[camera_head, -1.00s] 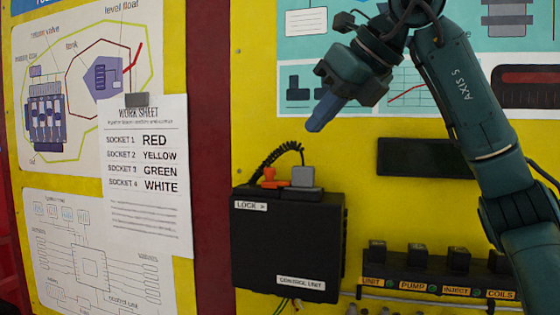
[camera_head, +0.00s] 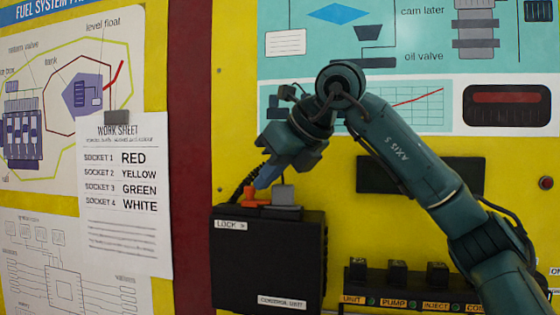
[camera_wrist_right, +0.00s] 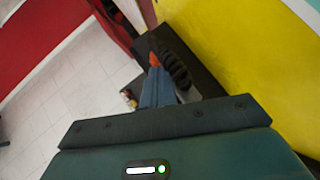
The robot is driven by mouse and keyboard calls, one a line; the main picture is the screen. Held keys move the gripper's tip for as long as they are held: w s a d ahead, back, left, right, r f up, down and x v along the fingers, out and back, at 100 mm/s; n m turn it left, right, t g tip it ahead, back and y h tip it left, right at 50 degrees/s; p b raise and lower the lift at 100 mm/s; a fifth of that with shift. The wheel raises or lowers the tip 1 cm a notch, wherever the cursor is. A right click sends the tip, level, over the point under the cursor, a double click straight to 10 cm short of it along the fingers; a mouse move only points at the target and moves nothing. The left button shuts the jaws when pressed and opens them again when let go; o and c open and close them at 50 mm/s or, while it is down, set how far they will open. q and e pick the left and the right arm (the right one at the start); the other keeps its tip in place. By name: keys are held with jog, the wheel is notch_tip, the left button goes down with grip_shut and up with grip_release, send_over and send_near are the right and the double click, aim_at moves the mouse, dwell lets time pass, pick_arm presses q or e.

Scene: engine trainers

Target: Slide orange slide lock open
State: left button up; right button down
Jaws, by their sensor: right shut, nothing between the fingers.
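The orange slide lock (camera_head: 250,197) sits on top of the black control unit (camera_head: 268,255), at its left part, beside a grey connector (camera_head: 285,196). My right gripper (camera_head: 262,184) is shut and empty. Its blue fingertips point down and left and appear right at the upper part of the orange lock; I cannot tell if they touch it. In the right wrist view the shut fingers (camera_wrist_right: 157,88) point toward the orange lock (camera_wrist_right: 154,60), which shows just beyond their tips. My left gripper is not in view.
A black coiled cable (camera_head: 240,187) rises behind the lock. A row of black switches (camera_head: 397,273) stands to the right of the control unit. A paper work sheet (camera_head: 138,195) hangs on the left. The yellow panel lies close behind.

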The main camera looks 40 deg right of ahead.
jog(key=shift+w+f, duration=0.15)
jog(key=shift+f, duration=0.05)
jog(key=shift+w+a+r, duration=0.1)
jog(key=shift+w+a, duration=0.15)
jog(key=shift+w+a+p, duration=0.6)
jog(key=shift+w+a, duration=0.05)
jog(key=shift+w, duration=0.15)
